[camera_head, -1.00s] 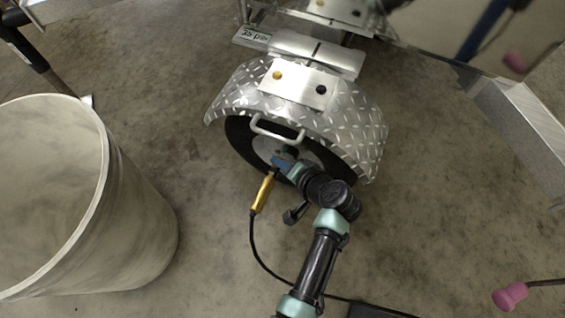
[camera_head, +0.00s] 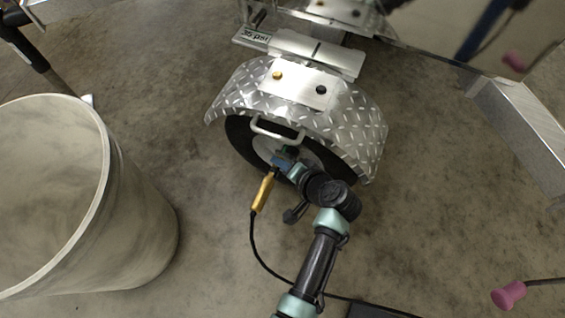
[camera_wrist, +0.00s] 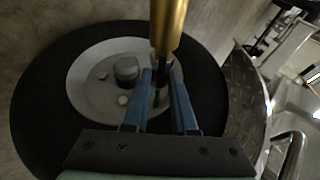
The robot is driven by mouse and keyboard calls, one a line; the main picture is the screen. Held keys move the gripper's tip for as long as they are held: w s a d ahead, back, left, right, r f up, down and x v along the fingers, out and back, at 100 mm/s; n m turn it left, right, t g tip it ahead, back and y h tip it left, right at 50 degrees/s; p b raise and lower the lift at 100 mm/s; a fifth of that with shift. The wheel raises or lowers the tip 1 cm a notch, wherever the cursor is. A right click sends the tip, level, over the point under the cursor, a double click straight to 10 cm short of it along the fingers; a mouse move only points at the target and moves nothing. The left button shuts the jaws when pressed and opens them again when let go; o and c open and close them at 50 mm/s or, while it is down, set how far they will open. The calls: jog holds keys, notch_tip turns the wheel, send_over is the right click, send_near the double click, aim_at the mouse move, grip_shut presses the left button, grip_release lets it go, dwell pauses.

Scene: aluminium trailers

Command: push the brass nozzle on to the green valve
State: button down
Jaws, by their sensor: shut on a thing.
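The brass nozzle (camera_head: 263,192) is a gold cylinder with a black hose at its lower end. In the wrist view it (camera_wrist: 168,25) enters from the top and reaches down between the blue fingers. My gripper (camera_head: 281,160) is shut on it, in front of the wheel hub under the fender. The blue fingers also show in the wrist view (camera_wrist: 160,88). I cannot tell whether nozzle and valve touch.
The black tyre (camera_wrist: 45,100) and pale rim surround the gripper. A diamond-plate fender (camera_head: 235,95) with a metal handle (camera_head: 277,131) arches close above. A large pale bin (camera_head: 140,220) stands at left.

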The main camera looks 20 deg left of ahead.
jog(key=shift+w+b, duration=0.3)
jog(key=shift+w, duration=0.8)
dwell(0.3)
jog(key=shift+w, duration=0.35)
jog(key=shift+w, duration=0.15)
jog(key=c, duration=0.6)
grip_release()
jog(key=shift+c, duration=0.2)
jog(key=shift+d, duration=0.1)
jog(key=p, duration=0.7)
send_near(284, 152)
jog(key=shift+v, duration=2.65)
jog(key=shift+f, duration=0.1)
